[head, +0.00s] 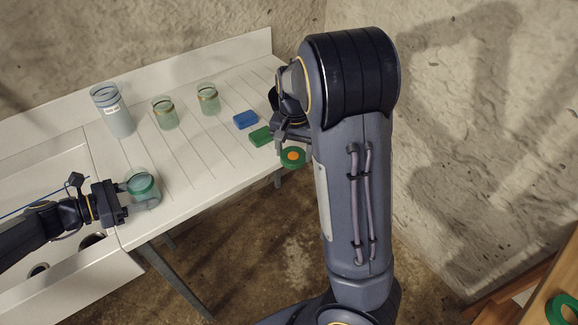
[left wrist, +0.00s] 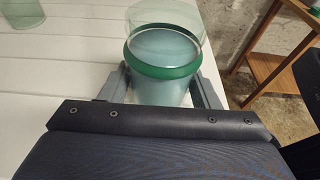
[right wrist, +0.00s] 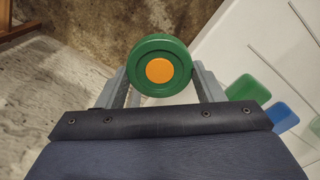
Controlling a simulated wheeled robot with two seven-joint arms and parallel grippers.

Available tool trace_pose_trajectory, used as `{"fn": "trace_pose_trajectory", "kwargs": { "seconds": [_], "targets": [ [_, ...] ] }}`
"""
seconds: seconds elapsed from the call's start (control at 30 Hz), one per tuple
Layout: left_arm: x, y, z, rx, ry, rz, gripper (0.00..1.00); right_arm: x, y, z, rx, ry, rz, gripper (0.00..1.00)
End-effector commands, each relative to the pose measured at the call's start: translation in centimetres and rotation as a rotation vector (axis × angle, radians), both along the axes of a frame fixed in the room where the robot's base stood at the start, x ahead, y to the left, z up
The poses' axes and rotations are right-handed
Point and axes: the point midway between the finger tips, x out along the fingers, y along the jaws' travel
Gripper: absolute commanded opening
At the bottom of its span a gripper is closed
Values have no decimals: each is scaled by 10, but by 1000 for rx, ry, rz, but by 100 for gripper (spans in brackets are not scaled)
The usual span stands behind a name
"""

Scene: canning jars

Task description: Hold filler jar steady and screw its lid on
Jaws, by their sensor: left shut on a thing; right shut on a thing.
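An open clear jar (head: 145,184) with a green band and pale contents is upright at the counter's front edge. My left gripper (head: 128,190) is shut on it from the left; the left wrist view shows the jar (left wrist: 165,50) between both fingers. I cannot tell whether its base touches the counter. A green lid with an orange centre (head: 293,157) is in my right gripper (head: 284,141), beyond the counter's right front edge. The right wrist view shows the lid (right wrist: 160,68) gripped between the fingers. The lid is apart from the jar.
A tall labelled jar (head: 113,112) and two smaller greenish jars (head: 165,113) (head: 208,99) stand at the back of the white counter (head: 200,160). A blue block (head: 246,119) and a green block (head: 261,136) lie near its right end. Another green lid (head: 563,310) is at bottom right.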

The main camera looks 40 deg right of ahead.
Motion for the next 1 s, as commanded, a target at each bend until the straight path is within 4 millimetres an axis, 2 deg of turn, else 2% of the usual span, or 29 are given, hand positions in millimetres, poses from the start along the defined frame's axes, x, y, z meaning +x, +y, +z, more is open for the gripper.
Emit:
{"fn": "trace_pose_trajectory", "kwargs": {
  "seconds": [0.17, 0.37, 0.47, 0.6, 0.7, 0.9, 1.0],
  "targets": [
    [0, 0, 0, -1, 0, 0, 43, 29, 23, 16, -2, -1, 100, 40],
    [0, 0, 0, -1, -1, 0, 43, 64, 68, 34, -1, -1, 260, 40],
    [0, 0, 1, -1, -1, 0, 43, 84, 101, 46, -2, -1, 365, 40],
    [0, 0, 1, -1, -1, 0, 43, 110, 163, 66, -1, -3, 528, 40],
    [0, 0, 0, -1, -1, 0, 43, 122, 209, 80, 0, -2, 634, 40],
    [0, 0, 0, -1, 0, 0, 43, 130, 296, 107, 0, -2, 803, 40],
    [0, 0, 0, -1, 0, 0, 43, 128, 327, 117, 0, 0, 856, 40]
  ]
}}
